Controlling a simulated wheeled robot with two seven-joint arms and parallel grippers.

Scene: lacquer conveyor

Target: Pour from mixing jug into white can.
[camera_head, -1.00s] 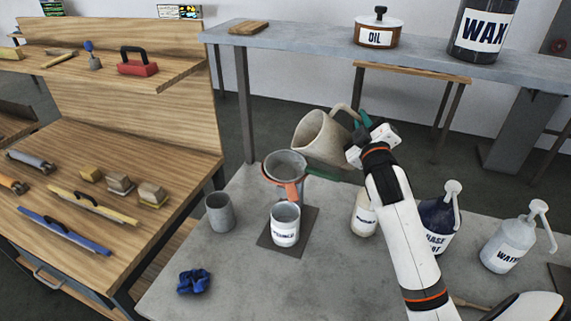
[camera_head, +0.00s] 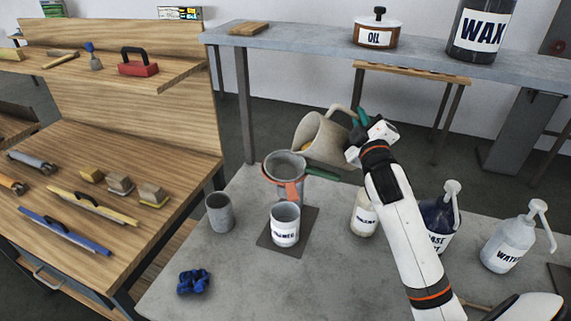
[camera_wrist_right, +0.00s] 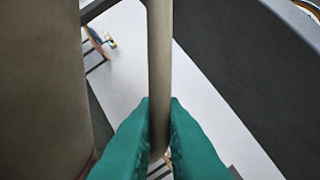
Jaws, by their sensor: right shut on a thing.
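My right gripper (camera_head: 360,125), with green fingers, is shut on the handle of the beige mixing jug (camera_head: 325,142). In the right wrist view the handle (camera_wrist_right: 160,60) runs between the fingers, and the jug's wall (camera_wrist_right: 40,80) fills the left side. The jug is in the air, tilted with its mouth down to the left, behind and right of the grey strainer-like vessel (camera_head: 285,165). A small orange patch shows at its mouth; I cannot tell whether liquid is flowing. The white can (camera_head: 285,228), labelled and open-topped, stands upright in front of that vessel. My left gripper is out of view.
The white can stands on a dark square plate (camera_head: 298,248). A grey cup (camera_head: 219,213) is to its left, a blue crumpled cloth (camera_head: 193,282) in front left. A labelled bottle (camera_head: 362,218) and pump bottles (camera_head: 510,245) stand right. A shelf (camera_head: 310,45) is behind.

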